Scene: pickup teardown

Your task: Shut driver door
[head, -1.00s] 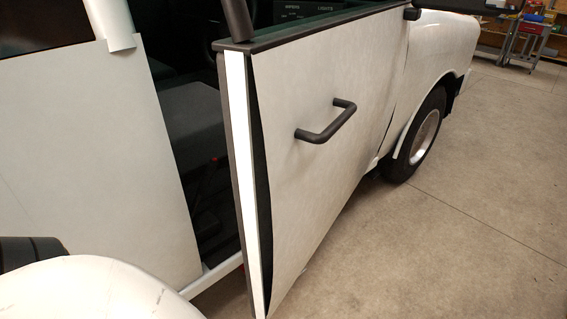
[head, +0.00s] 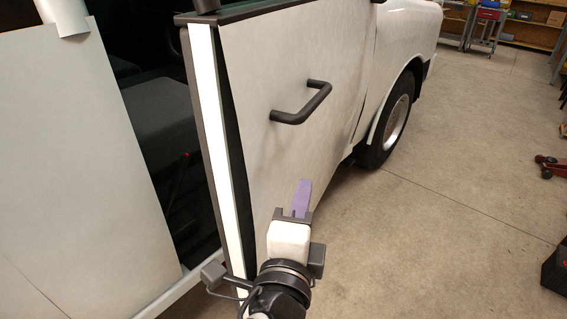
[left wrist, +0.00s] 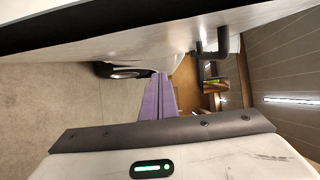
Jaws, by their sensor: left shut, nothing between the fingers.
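The white driver door (head: 265,60) stands ajar in the head view, its rear edge out from the truck body with the dark cabin showing behind it. Its dark bar handle (head: 300,103) is on the outer panel. My left gripper (head: 302,198), with purple fingers, is shut and empty. It is in front of the door's lower outer panel, below the handle; whether it touches the panel I cannot tell. In the left wrist view the shut purple fingers (left wrist: 158,98) point past the door panel (left wrist: 130,45), and the handle (left wrist: 208,42) juts from it. My right gripper is not in view.
The front wheel (head: 392,118) and fender are ahead of the door. The concrete floor (head: 440,230) to the right is mostly clear. A red jack-like item (head: 548,166) and a dark box (head: 555,268) lie at the right edge. Carts and shelves stand at the back.

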